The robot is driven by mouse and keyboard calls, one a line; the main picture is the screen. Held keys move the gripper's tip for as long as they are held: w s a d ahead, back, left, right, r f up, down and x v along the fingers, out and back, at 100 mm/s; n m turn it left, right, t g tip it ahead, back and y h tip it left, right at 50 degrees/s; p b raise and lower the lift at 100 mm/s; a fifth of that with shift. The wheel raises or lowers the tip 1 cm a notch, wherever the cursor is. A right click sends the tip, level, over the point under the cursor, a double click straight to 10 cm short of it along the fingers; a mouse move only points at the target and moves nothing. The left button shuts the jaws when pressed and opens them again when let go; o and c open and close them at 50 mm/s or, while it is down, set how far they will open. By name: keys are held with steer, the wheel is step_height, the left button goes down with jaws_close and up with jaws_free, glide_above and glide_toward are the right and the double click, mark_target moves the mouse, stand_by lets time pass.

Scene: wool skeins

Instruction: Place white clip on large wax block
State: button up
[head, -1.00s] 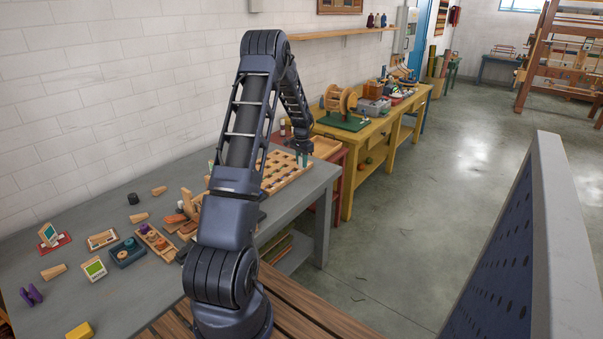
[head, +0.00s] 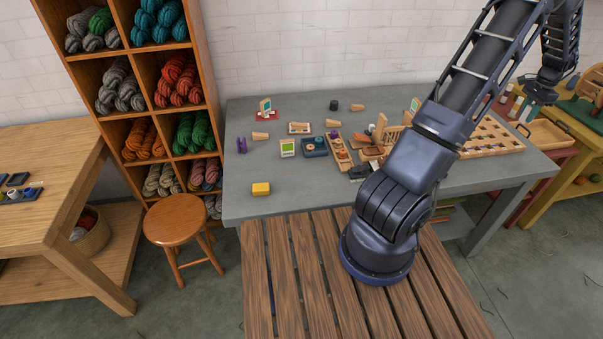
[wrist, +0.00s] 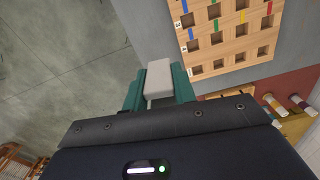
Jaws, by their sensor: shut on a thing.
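My gripper (wrist: 158,88) is shut on a white clip (wrist: 159,74), a pale block-like piece between its green fingers in the wrist view. The clip is held past the edge of the grey table, with floor showing beside it. In the head view my arm reaches to the right, and the clip is too small to make out surely. A yellow block (head: 261,189), which looks like the wax block, lies on the near left part of the grey table (head: 310,192), far from my gripper.
A wooden board with square holes (wrist: 228,40) lies close beside my gripper. Wooden pieces, a blue tray (head: 314,153) and a purple piece (head: 241,145) sit behind the yellow block. The table around the block is clear. A stool (head: 174,221) and yarn shelf (head: 148,95) stand left.

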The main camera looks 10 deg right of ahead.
steer(key=w+a+r+n, duration=0.2)
steer(key=w+a+n, duration=0.2)
steer(key=w+a, duration=1.7)
steer(key=w+a+r+n, duration=0.1)
steer(key=w+a+n, duration=0.15)
steer(key=a, duration=1.35)
steer(key=w+a+n, duration=0.2)
steer(key=w+a, duration=0.2)
steer(key=a, duration=1.1)
steer(key=s+a+n, duration=0.2)
steer(key=a+n, duration=0.1)
steer(key=a, duration=1.4)
steer(key=n, duration=0.8)
glide_above(261, 188)
step_height(261, 188, down, 20)
steer(key=shift+r, duration=0.1)
